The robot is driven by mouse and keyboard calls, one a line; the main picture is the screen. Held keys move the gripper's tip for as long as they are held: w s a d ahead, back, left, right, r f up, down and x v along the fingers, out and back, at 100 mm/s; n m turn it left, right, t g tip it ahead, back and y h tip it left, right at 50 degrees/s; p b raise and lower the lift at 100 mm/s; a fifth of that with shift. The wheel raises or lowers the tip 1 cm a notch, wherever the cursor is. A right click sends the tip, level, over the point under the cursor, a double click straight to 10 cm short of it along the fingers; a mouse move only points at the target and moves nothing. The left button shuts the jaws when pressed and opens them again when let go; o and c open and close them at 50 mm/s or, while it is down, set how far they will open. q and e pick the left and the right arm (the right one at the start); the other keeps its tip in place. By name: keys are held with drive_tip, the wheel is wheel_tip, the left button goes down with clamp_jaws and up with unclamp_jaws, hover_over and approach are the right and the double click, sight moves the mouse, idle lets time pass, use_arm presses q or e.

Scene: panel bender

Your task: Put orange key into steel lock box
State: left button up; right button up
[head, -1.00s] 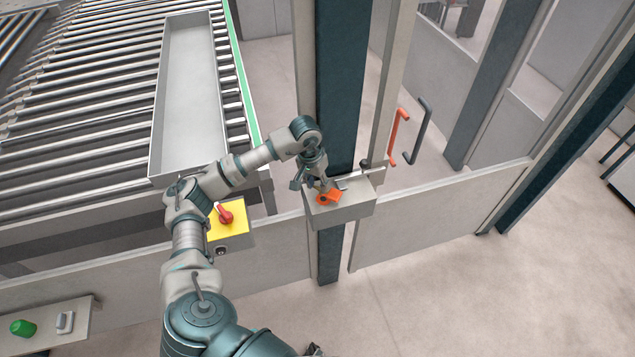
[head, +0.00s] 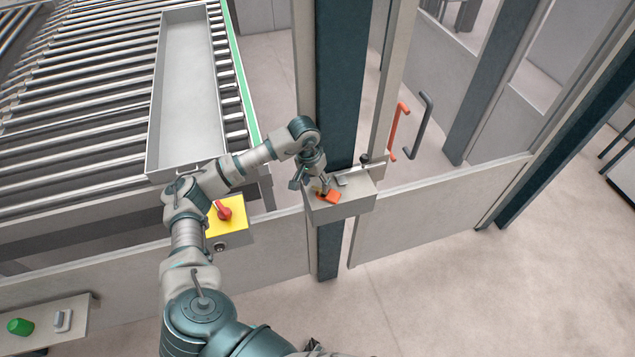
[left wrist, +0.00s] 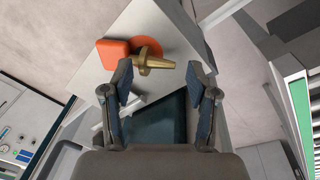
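The steel lock box (head: 351,207) is a pale grey box fixed at the dark post by the gate. The orange key (head: 334,197) is at its top face, partly covered by my left gripper (head: 321,187). In the left wrist view, the key's flat orange head (left wrist: 114,53) and a brass stepped shank (left wrist: 155,65) show over the pale box face, with a round orange part behind the shank. The fingers of my left gripper (left wrist: 164,82) are spread apart, with the shank close to their tips and nothing clamped. My right gripper does not show clearly.
A yellow switch box with a red knob (head: 223,210) stands left of the lock box, below my left arm. A roller conveyor with a long grey tray (head: 190,100) lies at left. An orange handle (head: 398,130) is on the gate. The floor at right is clear.

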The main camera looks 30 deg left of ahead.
use_arm(q)
drive_tip(key=shift+a+f, duration=0.1)
drive_tip(key=shift+a, duration=0.5)
drive_tip(key=shift+d+r+p, duration=0.15)
drive_tip(key=shift+r+p, duration=0.2)
drive_tip(key=shift+r, duration=0.2)
drive_tip(key=shift+d+r+p, duration=0.15)
drive_tip(key=shift+r+p, duration=0.2)
drive_tip(key=shift+r, duration=0.2)
wheel_tip(320, 180, up, 11)
drive_tip(key=s+a+b, duration=0.1)
drive_tip(key=b, duration=0.1)
drive_tip(key=shift+a+b, duration=0.2)
drive_tip(key=shift+b, duration=0.1)
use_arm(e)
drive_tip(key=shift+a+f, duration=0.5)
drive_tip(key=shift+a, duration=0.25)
use_arm(q)
drive_tip(key=shift+d, duration=0.15)
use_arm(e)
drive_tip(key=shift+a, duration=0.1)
